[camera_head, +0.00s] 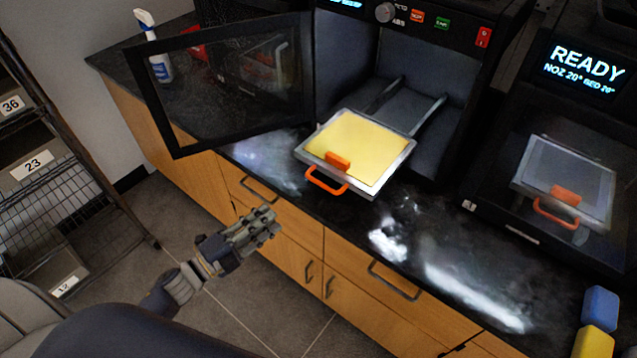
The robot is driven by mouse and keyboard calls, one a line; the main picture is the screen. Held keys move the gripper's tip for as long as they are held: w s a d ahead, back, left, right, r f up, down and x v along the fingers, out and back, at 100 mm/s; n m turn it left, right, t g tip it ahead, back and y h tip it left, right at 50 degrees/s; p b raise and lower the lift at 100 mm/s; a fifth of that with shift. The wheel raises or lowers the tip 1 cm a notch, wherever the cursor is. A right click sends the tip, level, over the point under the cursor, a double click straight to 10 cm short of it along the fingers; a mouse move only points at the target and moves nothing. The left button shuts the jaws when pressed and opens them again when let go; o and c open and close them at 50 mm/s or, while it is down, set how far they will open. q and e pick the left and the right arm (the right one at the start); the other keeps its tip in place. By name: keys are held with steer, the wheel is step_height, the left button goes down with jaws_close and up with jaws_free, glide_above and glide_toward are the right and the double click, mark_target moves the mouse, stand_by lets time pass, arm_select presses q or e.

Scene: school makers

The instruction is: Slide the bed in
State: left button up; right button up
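The bed (384,126) is a square plate with a yellow top, a grey metal rim and an orange handle (327,180) at its front. It sticks out of the open front of the middle printer (425,85), over the counter, with two rails behind it inside. The printer's dark glass door (232,82) is swung open to the left. My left gripper (262,226) is in front of the drawers, lower left of the handle and apart from it. Its fingers look close together, and I cannot tell if they are open.
A second printer (575,150) with a READY screen stands at the right, its bed inside. A spray bottle (153,48) is at the back left. Blue (600,308) and yellow (593,342) blocks lie at the lower right. A rack (40,165) stands left. Counter before the bed is clear.

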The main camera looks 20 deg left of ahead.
mark_target(320, 185)
arm_select(q)
steer(key=d+r+m+g+h, duration=0.2)
steer(key=d+r+m+h, duration=0.2)
steer(key=r+m, duration=0.25)
steer(key=shift+n, duration=0.45)
steer(key=x, duration=0.2)
steer(key=p+x, duration=0.1)
steer(key=x, duration=0.2)
steer(key=p+x, duration=0.1)
steer(key=x, duration=0.2)
steer(key=shift+w+a+r, duration=0.1)
steer(key=shift+w+r, duration=0.05)
steer(key=shift+r, duration=0.25)
steer(key=shift+x, duration=0.75)
arm_select(e)
steer(key=shift+w+a+r, duration=0.15)
steer(key=shift+w+r, duration=0.05)
steer(key=shift+r, duration=0.75)
arm_select(q)
steer(key=shift+c, duration=0.3)
jaws_close()
